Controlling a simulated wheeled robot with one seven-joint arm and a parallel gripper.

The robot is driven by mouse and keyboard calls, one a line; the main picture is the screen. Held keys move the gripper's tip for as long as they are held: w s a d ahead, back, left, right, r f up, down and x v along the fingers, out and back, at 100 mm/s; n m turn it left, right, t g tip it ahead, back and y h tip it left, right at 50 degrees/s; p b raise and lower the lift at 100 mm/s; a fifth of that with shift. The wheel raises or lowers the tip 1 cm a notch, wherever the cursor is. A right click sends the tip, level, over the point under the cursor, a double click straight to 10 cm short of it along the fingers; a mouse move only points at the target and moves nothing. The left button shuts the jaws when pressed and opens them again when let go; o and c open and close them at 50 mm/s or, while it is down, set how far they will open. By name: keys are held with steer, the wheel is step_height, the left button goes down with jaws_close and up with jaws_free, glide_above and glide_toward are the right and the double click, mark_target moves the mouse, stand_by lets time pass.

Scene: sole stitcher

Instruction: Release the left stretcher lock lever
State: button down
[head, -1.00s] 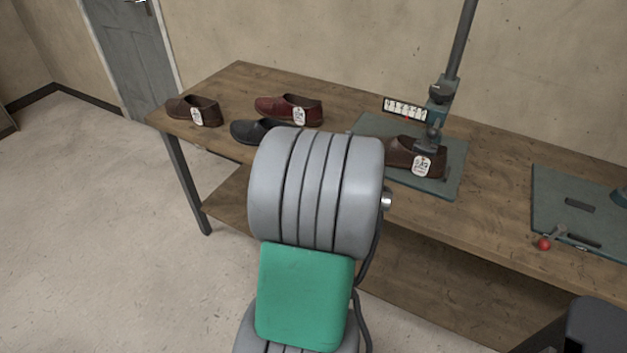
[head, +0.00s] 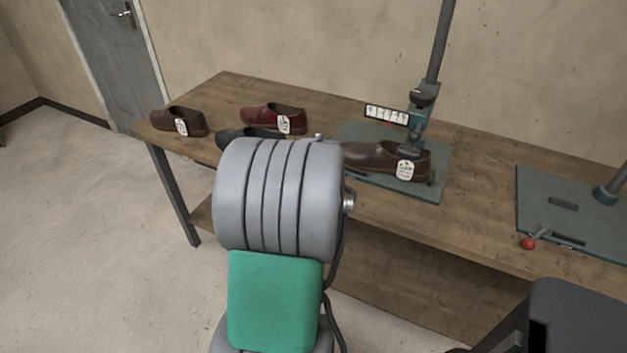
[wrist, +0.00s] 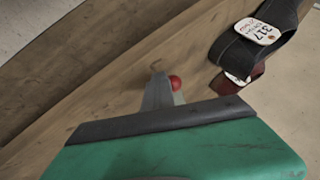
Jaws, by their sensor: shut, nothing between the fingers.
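A red ball knob (wrist: 175,83) shows in the wrist view, close beside the grey tip of my gripper (wrist: 157,90). The gripper is shut with nothing between its fingers; I cannot tell whether it touches the knob. The rest of that lever is hidden. In the head view a brown shoe with a white tag (head: 384,159) sits on the left stretcher's green plate (head: 437,161), under its upright post (head: 440,40). My arm hides the gripper and the front left of this plate there. Another lever with a red knob (head: 528,244) lies on the right plate (head: 545,200).
Brown (head: 172,120), red (head: 262,117) and black (head: 233,137) shoes stand on the left part of the wooden bench (head: 225,88). A tagged black shoe (wrist: 243,55) is near my gripper in the wrist view. Bench between the plates is clear.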

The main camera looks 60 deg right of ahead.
steer(key=a+r+p, duration=0.6)
steer(key=r, duration=0.1)
steer(key=shift+a+r, duration=0.2)
steer(key=shift+r, duration=0.15)
steer(key=shift+s, duration=0.1)
